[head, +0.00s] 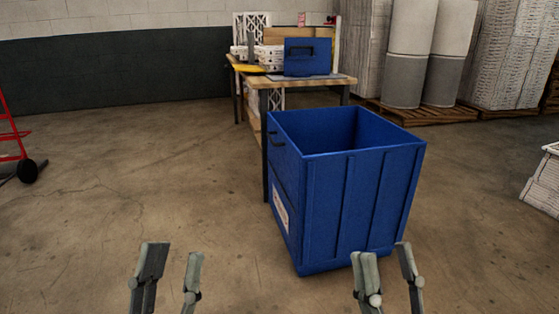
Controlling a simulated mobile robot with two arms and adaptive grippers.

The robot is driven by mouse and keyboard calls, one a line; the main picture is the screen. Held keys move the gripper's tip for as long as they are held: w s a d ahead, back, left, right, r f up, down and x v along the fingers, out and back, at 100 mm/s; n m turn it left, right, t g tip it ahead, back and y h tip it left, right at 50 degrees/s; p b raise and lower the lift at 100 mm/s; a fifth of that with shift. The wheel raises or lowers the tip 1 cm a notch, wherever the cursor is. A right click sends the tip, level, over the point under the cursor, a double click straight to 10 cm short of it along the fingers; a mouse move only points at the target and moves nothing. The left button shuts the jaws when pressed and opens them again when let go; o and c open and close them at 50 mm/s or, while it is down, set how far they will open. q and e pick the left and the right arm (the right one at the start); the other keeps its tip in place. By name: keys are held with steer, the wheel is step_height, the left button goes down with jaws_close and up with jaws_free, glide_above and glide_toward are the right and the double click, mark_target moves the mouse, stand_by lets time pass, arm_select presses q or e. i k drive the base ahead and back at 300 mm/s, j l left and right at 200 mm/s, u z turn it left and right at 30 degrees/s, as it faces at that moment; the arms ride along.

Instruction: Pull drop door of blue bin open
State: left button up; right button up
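The blue bin (340,209) stands on the concrete floor in the middle of the head view, with its top open and a corner turned toward me. Its left side carries the drop door (284,180), which looks upright, with a dark handle (276,138) near the top and a white label (281,210) lower down. My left gripper (172,262) is open and empty at the bottom, left of the bin and apart from it. My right gripper (383,258) is open at the bottom, in front of the bin's lower edge in the picture. The bin's inner floor is hidden.
A wooden workbench (345,79) behind the bin holds a blue box (307,57) and boxed filters. Stacked filters and rolls (410,55) stand on pallets at the back right. A red hand truck (10,140) is at the left edge. Floor left of the bin is clear.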

mark_target(285, 158)
steer(key=i+l, duration=0.15)
steer(key=i, duration=0.4)
steer(key=i+l, duration=0.15)
steer(key=i, duration=0.45)
steer(key=i+l, duration=0.15)
steer(key=i, duration=0.4)
steer(key=i+l, duration=0.15)
steer(key=i, duration=0.45)
